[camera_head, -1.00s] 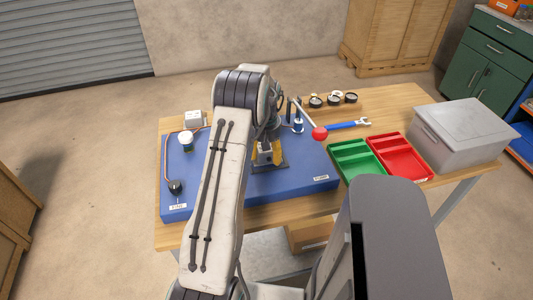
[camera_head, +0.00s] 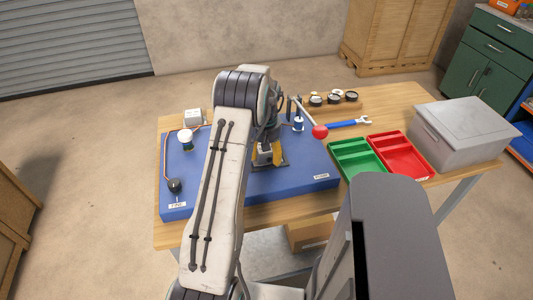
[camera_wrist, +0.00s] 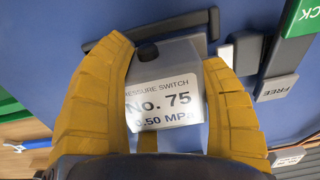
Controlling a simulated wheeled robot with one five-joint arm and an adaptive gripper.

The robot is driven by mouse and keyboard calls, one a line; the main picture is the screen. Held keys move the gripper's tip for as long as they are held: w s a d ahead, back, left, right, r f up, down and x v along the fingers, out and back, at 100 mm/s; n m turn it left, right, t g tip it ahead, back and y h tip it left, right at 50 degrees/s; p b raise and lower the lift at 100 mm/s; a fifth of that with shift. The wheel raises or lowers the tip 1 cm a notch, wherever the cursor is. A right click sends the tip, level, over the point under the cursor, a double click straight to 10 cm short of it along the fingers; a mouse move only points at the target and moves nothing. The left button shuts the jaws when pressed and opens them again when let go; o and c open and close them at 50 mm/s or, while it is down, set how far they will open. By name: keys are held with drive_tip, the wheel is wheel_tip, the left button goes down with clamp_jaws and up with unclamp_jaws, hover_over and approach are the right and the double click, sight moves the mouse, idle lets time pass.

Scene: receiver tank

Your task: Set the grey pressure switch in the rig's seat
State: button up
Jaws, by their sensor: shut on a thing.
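The grey pressure switch (camera_wrist: 168,62) carries a white label reading "PRESSURE SWITCH No. 75, 0.50 MPa" in the wrist view. My gripper (camera_wrist: 158,42) has its two yellow fingers shut on either side of it. In the head view my gripper (camera_head: 265,148) is over the dark base plate (camera_head: 284,166) on the blue rig (camera_head: 305,176), with the switch (camera_head: 264,157) between the fingers. The switch hides the seat beneath it, so I cannot tell whether it is fully seated. A dark clamp part (camera_wrist: 248,52) lies right beside the switch, near FREE and LOCK labels.
A red-knobbed lever (camera_head: 319,132) rises right of my gripper. A blue wrench (camera_head: 347,125), green tray (camera_head: 360,158), red tray (camera_head: 402,155) and grey box (camera_head: 460,135) are to the right. Gauges (camera_head: 333,99) stand behind. A black round part (camera_head: 175,186) sits on the rig's left.

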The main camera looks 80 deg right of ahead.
drive_tip(key=shift+f, duration=0.1)
drive_tip(key=o, duration=1.4)
drive_tip(key=shift+c, duration=0.2)
drive_tip(key=shift+f, duration=0.1)
wheel_tip(320, 180, up, 12)
drive_tip(key=shift+r, duration=0.1)
